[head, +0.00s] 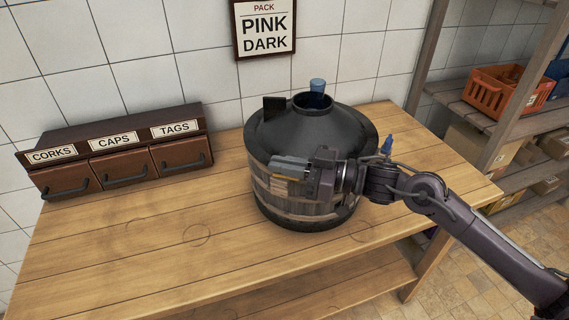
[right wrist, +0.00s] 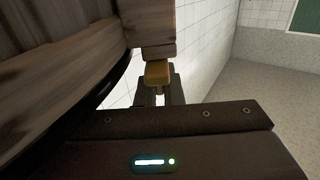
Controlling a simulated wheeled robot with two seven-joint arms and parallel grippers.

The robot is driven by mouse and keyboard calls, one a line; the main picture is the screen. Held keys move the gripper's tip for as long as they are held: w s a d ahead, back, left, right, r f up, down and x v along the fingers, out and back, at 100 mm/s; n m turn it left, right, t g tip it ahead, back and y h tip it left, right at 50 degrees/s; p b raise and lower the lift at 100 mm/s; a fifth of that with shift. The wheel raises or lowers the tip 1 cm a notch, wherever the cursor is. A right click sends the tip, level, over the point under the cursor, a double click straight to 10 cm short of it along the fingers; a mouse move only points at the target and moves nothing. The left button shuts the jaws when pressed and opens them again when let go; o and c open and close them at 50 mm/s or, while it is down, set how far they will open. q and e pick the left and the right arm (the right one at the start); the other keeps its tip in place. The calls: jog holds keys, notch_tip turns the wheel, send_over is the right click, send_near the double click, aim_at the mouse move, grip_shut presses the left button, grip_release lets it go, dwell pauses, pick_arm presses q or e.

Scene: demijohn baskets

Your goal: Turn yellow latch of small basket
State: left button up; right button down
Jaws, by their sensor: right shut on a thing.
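The basket (head: 310,132) is a round tub with a black domed lid and grey-brown wooden sides, standing on the wooden table. My right gripper (head: 288,168) reaches in from the right across its front side, fingers pointing left. In the right wrist view the yellow latch (right wrist: 158,72) sits under a wooden block at the basket's side. The right gripper (right wrist: 160,92) is shut on the latch, which shows at its fingertips. In the head view the gripper hides most of the latch. My left gripper is not in view.
A blue stopper (head: 317,86) stands in the lid's neck, and a small blue object (head: 386,145) is right of the basket. A drawer box (head: 118,143) labelled corks, caps and tags stands at the left. The table's front left (head: 130,260) is clear. Shelves with an orange crate (head: 497,92) are at right.

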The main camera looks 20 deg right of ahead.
jog(key=c, duration=1.6)
grip_release()
jog(key=shift+o, duration=0.2)
jog(key=shift+d, duration=0.1)
jog(key=shift+s+d+f, duration=0.1)
jog(key=shift+s+d, duration=0.05)
jog(key=shift+d, duration=0.05)
jog(key=b+v, duration=0.2)
jog(key=v, duration=0.5)
